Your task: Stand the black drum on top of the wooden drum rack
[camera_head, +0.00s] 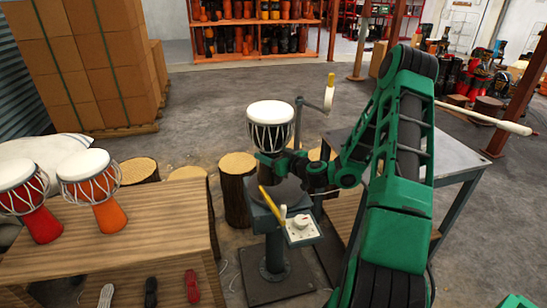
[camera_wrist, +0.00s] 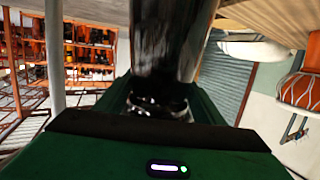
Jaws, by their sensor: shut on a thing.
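The black drum (camera_head: 270,137) has a white head and white lacing. It is upright above the round dark plate of a machine stand (camera_head: 285,193), its lower part hidden by my gripper. My gripper (camera_head: 275,165) is shut on the drum's narrow lower body. I cannot tell whether the drum's foot touches the plate. In the wrist view the drum's glossy black body (camera_wrist: 170,45) rises between the fingers. The wooden drum rack (camera_head: 150,232) is at the left, with a red drum (camera_head: 28,200) and an orange drum (camera_head: 93,190) on its top; its right part is bare.
A grey-topped table (camera_head: 400,155) is right, partly behind my arm. Stacked cartons (camera_head: 85,60) stand back left. Several small items (camera_head: 150,292) lie on the rack's lower shelf.

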